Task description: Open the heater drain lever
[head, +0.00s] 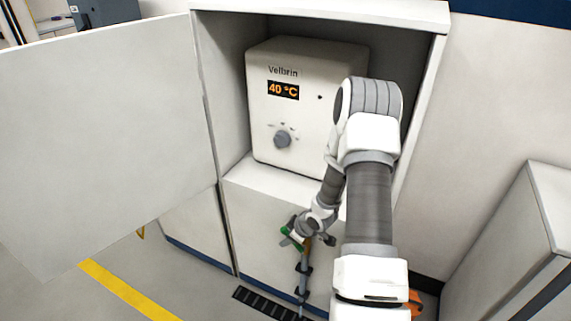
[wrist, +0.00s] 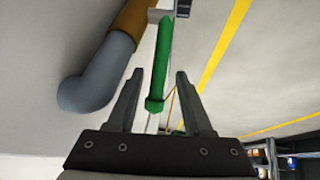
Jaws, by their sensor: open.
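The green drain lever (head: 290,236) is low on the front of the heater cabinet, beside a vertical pipe (head: 303,275). My gripper (wrist: 159,82) is open, with a visible gap on each side of the lever. In the head view my gripper (head: 308,233) is at the lever and partly hides it and the valve. The white heater (head: 306,105) above shows 40 °C and has a grey knob (head: 282,139).
The cabinet door (head: 105,140) stands wide open at the left. In the wrist view a grey elbow pipe (wrist: 95,72) with a brass part (wrist: 135,28) lies left of the lever. A dark floor grate (head: 265,303) lies below. A white cabinet (head: 510,235) stands at the right.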

